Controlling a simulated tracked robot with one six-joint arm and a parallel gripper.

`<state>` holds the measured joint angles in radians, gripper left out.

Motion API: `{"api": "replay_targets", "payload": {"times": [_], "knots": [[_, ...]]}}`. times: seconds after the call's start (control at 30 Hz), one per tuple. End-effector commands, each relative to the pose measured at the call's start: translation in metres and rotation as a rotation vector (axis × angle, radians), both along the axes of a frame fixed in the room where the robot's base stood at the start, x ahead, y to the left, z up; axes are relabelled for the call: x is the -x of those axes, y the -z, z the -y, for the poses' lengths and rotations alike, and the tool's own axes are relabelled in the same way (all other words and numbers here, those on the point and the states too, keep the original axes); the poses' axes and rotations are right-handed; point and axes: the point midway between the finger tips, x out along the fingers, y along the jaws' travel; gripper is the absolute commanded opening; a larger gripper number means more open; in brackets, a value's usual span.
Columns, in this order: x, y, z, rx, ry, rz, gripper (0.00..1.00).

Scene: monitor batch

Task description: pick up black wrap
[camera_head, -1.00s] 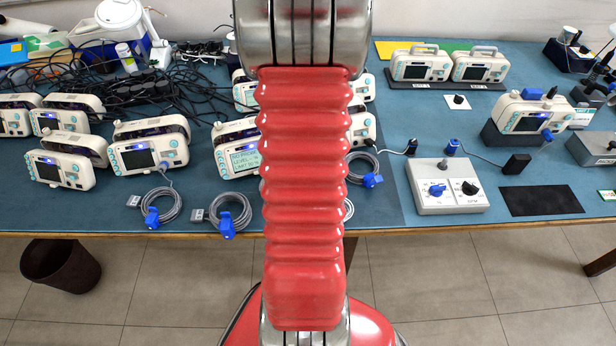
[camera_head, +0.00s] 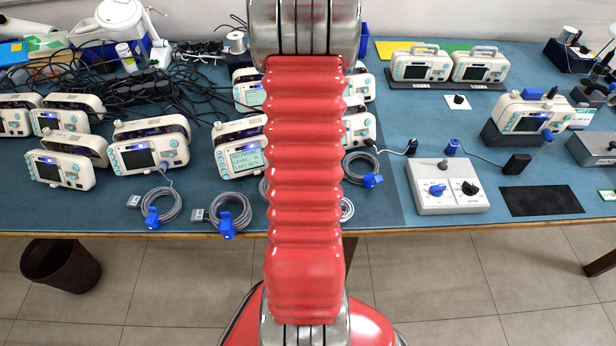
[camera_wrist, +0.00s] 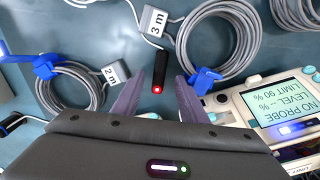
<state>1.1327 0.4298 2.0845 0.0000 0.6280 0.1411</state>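In the wrist view a slim black strip with a glowing red spot, seemingly the black wrap (camera_wrist: 159,68), lies on the blue-green mat. A thin cable runs from its far end toward a grey "3 m" tag (camera_wrist: 154,21). My gripper (camera_wrist: 160,84) is open and empty, with one purple-grey finger to each side of the strip's near end. Whether the fingertips are down at its height, I cannot tell. In the head view my red arm hides the gripper and this strip.
Coiled grey cables with blue connectors lie left (camera_wrist: 68,88) and right (camera_wrist: 218,40) of the strip, the right one close to the finger. A monitor (camera_wrist: 275,112) stands at the right. A flat black sheet (camera_head: 541,201) lies at the table's right front.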

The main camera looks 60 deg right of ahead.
Motion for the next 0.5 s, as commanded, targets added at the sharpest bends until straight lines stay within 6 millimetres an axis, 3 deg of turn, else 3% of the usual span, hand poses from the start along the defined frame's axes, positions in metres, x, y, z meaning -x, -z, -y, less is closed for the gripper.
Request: {"api": "replay_targets", "payload": {"times": [0.17,0.5], "knots": [[0.0001,0.0147,0.0000,0.000,0.000,0.000,0.39],[0.0001,0.0155,0.0003,0.001,0.001,0.000,0.39]]}}
